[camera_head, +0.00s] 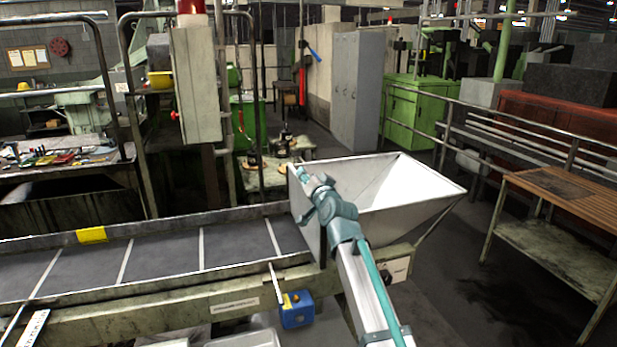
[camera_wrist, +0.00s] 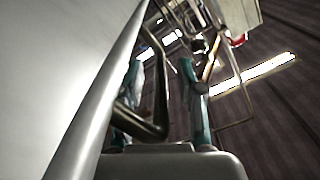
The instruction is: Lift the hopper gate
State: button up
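The hopper gate (camera_head: 299,205) is a flat grey plate standing upright on the conveyor side of the hopper (camera_head: 425,190). My gripper (camera_head: 304,190) is at this plate, and my arm partly covers it in the head view. In the wrist view, a smooth grey plate (camera_wrist: 60,70) fills the left side. A dark bent bar handle (camera_wrist: 160,85) stands off it. The two teal fingers of my gripper (camera_wrist: 162,68) are apart, with part of the handle in the gap between them. I cannot tell whether either finger touches the handle.
The conveyor (camera_head: 165,248) with crossbars runs left from the gate. A blue box (camera_head: 297,309) with a lever hangs on its front side. A control box (camera_head: 195,85) on a post and pipe frames stand behind. A wooden-topped bench (camera_head: 565,185) is at right.

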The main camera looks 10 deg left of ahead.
grip_shut()
notch_tip(320, 180, up, 8)
jog(key=p, duration=0.2)
jog(key=shift+w+r+p, duration=0.1)
jog(key=shift+p, duration=0.25)
grip_release()
